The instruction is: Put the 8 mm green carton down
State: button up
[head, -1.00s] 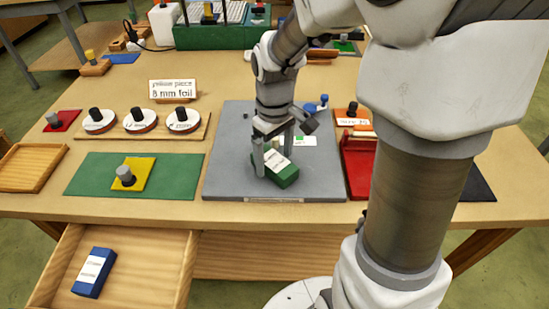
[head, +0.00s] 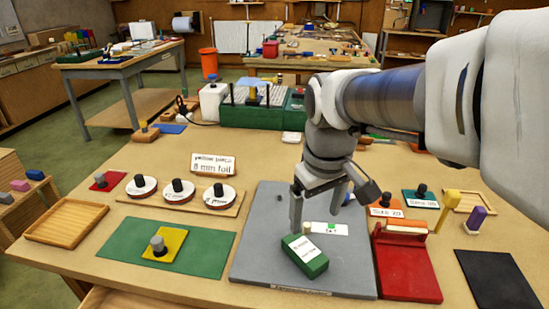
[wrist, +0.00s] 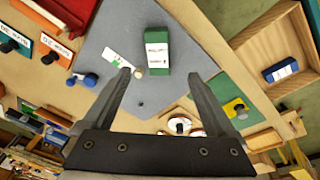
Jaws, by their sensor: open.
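The green carton (head: 305,257) with a white label lies on the grey mat (head: 262,215), near its front edge. It also shows in the wrist view (wrist: 157,65), beyond my fingertips. My gripper (head: 322,212) is open and empty, above the mat and behind the carton, apart from it. In the wrist view my gripper (wrist: 178,100) has its two fingers spread wide with nothing between them. A white card with a green mark (head: 325,228) lies on the mat behind the carton, next to a small pale round piece (head: 306,228).
A red tray (head: 408,270) stands right of the mat. A green mat with a yellow piece (head: 180,245) lies to the left, with several round knobbed discs (head: 178,190) behind it. A sign (head: 213,165) reads 8 mm foil. A wooden tray (head: 65,220) is at far left.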

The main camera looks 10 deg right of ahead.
jog(key=s+r+m+t, duration=0.1)
jog(key=s+m+t, duration=0.2)
jog(key=s, duration=0.6)
jog(key=shift+s+r+m+t, duration=0.15)
jog(key=shift+r+m+t, duration=0.1)
jog(key=shift+m+t, duration=0.05)
jog(key=shift+r, duration=0.1)
